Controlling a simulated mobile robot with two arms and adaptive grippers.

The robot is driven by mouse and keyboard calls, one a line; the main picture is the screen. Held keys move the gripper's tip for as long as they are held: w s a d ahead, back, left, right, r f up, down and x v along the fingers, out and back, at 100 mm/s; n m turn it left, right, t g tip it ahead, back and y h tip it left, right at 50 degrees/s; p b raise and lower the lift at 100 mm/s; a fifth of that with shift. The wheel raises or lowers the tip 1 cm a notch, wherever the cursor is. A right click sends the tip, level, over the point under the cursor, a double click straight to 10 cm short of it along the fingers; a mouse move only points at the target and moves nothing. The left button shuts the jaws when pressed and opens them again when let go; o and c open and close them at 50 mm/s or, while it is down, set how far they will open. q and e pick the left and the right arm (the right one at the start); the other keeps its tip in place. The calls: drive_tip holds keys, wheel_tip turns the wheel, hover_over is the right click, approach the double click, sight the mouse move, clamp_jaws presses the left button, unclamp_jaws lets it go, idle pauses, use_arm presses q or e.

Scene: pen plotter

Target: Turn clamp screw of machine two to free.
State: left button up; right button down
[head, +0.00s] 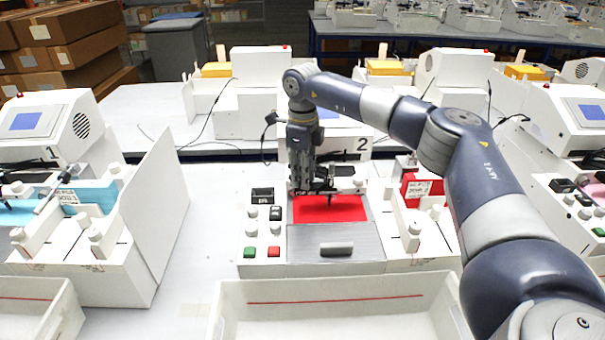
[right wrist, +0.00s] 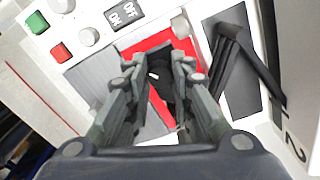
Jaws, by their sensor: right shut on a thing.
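Machine two (head: 336,256) is a white plotter with a red bed (head: 328,208) and a "2" label (head: 361,143) behind it. My right gripper (head: 312,186) points down over the back of the red bed. In the right wrist view, its fingers (right wrist: 161,72) are shut on a small dark part, which appears to be the clamp screw (right wrist: 163,84). The fingers hide most of that part, so its turn angle cannot be told. My left gripper is in neither view.
The front panel has a green button (head: 249,252), a red button (head: 273,252) and knobs. A white tray (head: 338,290) stands in front. A tall white panel (head: 155,215) stands left, with clear table between. A black bar (right wrist: 257,65) lies near the gripper.

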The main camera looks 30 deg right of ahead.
drive_tip(key=shift+n, duration=0.3)
drive_tip(key=n, duration=0.4)
drive_tip(key=shift+n+p, duration=0.4)
drive_tip(key=n, duration=0.9)
drive_tip(key=shift+n, duration=0.4)
drive_tip(key=shift+n+p, duration=0.3)
drive_tip(key=shift+n, duration=2)
drive_tip(key=c, duration=1.4)
unclamp_jaws()
drive_tip(key=shift+o, duration=0.2)
